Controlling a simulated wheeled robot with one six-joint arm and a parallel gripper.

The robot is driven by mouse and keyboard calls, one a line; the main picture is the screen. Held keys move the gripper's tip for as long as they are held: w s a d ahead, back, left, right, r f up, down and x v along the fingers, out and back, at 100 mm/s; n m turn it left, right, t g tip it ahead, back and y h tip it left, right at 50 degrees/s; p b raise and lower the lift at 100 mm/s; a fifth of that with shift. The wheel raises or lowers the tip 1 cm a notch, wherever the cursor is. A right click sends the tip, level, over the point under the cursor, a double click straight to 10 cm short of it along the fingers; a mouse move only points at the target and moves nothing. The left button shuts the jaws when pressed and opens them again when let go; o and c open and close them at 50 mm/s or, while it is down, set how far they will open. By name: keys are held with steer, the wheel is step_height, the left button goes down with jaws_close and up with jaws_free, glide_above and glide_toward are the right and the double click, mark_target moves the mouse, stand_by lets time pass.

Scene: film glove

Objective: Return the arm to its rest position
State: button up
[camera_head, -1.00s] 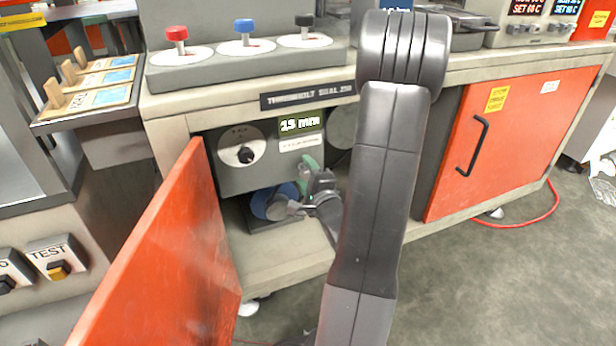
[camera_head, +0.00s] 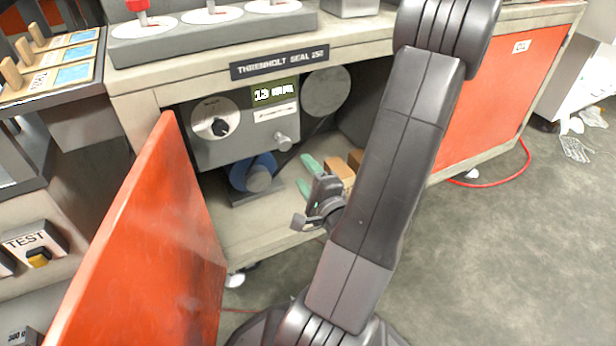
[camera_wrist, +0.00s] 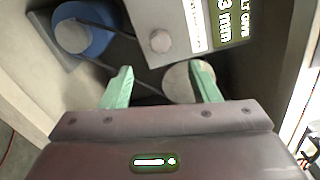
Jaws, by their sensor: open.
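My gripper (camera_head: 307,174) is at the open cabinet front in the head view, its green fingers pointing into the cabinet. In the wrist view my gripper (camera_wrist: 162,88) shows two green fingers wide apart with nothing between them. My arm runs from the lower middle to the upper right of the head view and hides part of the bench. The gripper is right of the blue pulley (camera_head: 252,172) and below the grey control box (camera_head: 243,130), apart from both in the head view. The pulley also shows in the wrist view (camera_wrist: 98,22).
An open orange door (camera_head: 150,250) stands left of the cabinet opening. A second orange door (camera_head: 500,100) is closed on the right. Brown blocks (camera_head: 340,170) sit behind my gripper inside the cabinet. A red hose (camera_head: 500,183) lies on the grey floor (camera_head: 510,260), which is mostly clear.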

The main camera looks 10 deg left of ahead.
mark_target(285, 146)
steer(key=shift+s+d, duration=0.2)
steer(key=shift+s, duration=0.1)
stand_by(0.4)
steer(key=x, duration=1.4)
steer(key=shift+b, duration=0.35)
steer(key=shift+s, duration=0.1)
